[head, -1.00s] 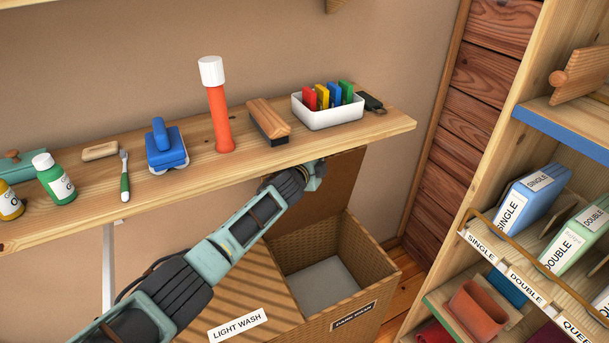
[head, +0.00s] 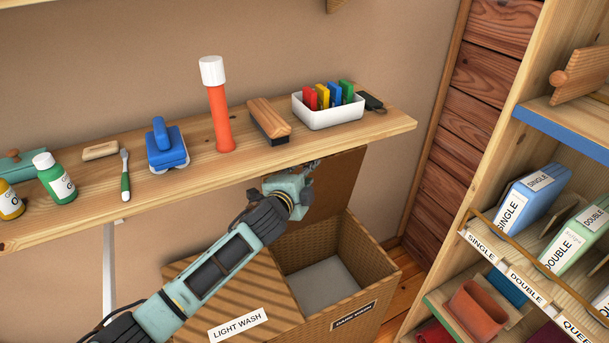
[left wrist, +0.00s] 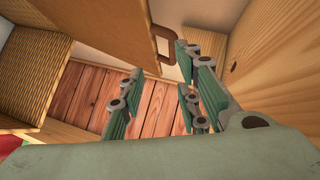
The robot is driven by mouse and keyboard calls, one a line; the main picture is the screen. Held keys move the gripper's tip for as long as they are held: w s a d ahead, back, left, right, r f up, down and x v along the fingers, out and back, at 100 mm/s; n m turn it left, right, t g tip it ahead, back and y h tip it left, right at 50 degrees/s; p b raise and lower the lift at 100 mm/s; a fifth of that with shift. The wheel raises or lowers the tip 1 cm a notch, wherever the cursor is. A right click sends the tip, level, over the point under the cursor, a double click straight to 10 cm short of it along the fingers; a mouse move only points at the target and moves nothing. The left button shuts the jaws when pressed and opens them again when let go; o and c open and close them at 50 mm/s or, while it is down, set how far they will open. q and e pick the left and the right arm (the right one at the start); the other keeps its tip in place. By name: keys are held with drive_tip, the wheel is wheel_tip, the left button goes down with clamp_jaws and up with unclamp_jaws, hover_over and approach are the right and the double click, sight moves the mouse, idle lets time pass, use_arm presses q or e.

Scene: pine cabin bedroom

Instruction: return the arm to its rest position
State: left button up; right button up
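My left arm comes in from the lower left of the head view. Its gripper (head: 304,178) is just below the front edge of the wooden shelf, in front of the raised lid (head: 339,187) of the hamper's dark wash side. In the left wrist view the green-grey fingers (left wrist: 160,85) stand apart, with nothing between them and floorboards showing through the gap. In the head view the fingertips are partly hidden by the hand. My right gripper is in neither view.
The shelf (head: 330,139) above holds bottles, a blue brush, a red-orange flashlight and a white tray (head: 335,117). The wicker hamper (head: 378,263) stands below, its light wash lid (head: 215,290) down. A bookcase-like linen rack (head: 490,170) stands at right.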

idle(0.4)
use_arm(q)
drive_tip(key=s+a+f+n+g+y, duration=0.15)
drive_tip(key=s+a+f+n, duration=0.35)
drive_tip(key=s, duration=0.5)
drive_tip(key=s+a+f+n+g+y, duration=0.1)
drive_tip(key=s+a+f+n+g, duration=0.2)
drive_tip(key=s+f, duration=0.55)
drive_tip(key=s+a+f+n+g+y, duration=0.1)
drive_tip(key=s+a+n+g, duration=0.35)
drive_tip(key=s, duration=0.95)
drive_tip(key=s+a+f+n+g+y, duration=0.15)
drive_tip(key=s+a+n, duration=0.45)
drive_tip(key=s, duration=0.8)
wheel_tip(320, 180, down, 25)
drive_tip(key=m+g, duration=0.2)
drive_tip(key=s+a+f, duration=0.2)
drive_tip(key=s+f, duration=0.6)
drive_tip(key=s, duration=0.1)
drive_tip(key=s+a+f, duration=0.2)
drive_tip(key=s+f, duration=0.7)
drive_tip(key=shift+s+f+g, duration=0.3)
drive_tip(key=shift+s+g, duration=0.05)
drive_tip(key=shift+g, duration=0.1)
